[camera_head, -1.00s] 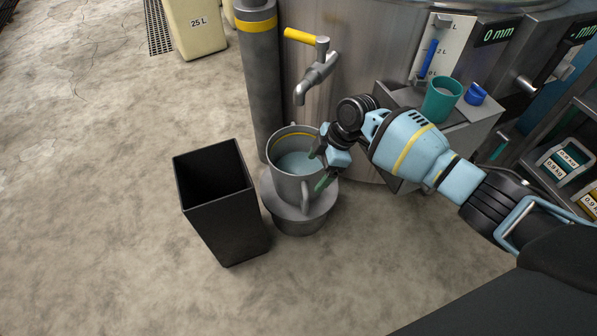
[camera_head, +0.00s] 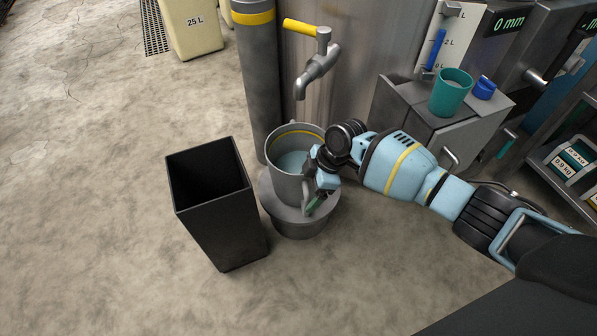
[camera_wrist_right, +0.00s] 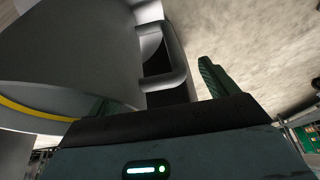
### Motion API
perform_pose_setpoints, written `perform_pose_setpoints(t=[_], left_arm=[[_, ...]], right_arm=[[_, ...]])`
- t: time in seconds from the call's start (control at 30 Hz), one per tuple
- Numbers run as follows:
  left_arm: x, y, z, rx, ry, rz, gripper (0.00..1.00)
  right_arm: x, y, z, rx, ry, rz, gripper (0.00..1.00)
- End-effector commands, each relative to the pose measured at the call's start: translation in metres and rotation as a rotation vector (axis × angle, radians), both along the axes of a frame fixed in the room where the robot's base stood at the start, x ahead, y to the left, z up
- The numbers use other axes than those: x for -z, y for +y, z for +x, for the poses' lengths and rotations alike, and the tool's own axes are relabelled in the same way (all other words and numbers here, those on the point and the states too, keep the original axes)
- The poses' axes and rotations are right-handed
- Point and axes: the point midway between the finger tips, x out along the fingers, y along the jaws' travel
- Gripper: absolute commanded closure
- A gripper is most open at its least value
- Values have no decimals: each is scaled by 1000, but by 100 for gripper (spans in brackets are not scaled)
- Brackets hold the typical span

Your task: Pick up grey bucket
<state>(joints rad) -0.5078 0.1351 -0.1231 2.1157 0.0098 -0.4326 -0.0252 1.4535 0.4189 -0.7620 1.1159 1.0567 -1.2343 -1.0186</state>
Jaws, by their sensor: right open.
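The grey bucket (camera_head: 284,186) stands upright on a round grey stand (camera_head: 300,227) below the tap. It has a yellow band inside and holds pale blue liquid. My right gripper (camera_head: 313,190) is at the bucket's right side, by its handle. In the right wrist view the bucket (camera_wrist_right: 70,50) fills the upper left, and its handle (camera_wrist_right: 178,60) lies between the green fingers of the open gripper (camera_wrist_right: 155,92). I cannot tell whether a finger touches the bucket. My left gripper is not in view.
A tall black bin (camera_head: 218,215) stands left of the stand. The tap (camera_head: 318,65) with a yellow lever hangs above the bucket. A teal cup (camera_head: 450,92) and a blue cup (camera_head: 484,88) stand on a grey box at right. The floor in front is clear.

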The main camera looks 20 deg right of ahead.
Motion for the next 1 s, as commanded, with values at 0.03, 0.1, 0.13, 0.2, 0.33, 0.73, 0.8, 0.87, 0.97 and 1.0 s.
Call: perform_pose_setpoints(t=[0.03,0.1,0.13,0.2,0.33,0.73,0.8,0.87,0.97,1.0], left_arm=[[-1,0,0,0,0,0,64],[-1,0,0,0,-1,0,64],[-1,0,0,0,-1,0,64],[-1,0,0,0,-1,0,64],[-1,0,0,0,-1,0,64],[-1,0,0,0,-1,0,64],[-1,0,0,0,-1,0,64],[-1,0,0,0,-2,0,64],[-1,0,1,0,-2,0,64],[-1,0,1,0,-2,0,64]], right_arm=[[-1,0,0,1,-2,0,15],[-2,0,1,1,-2,0,15],[-2,0,1,1,-2,0,15],[-2,0,1,1,-2,0,24],[-2,0,0,1,-2,0,41],[-1,0,0,0,1,-1,93],[-1,0,0,0,1,-1,100],[-7,1,5,-2,-17,5,100],[-7,1,5,-2,-17,5,100],[-7,1,5,-1,-16,5,100]])
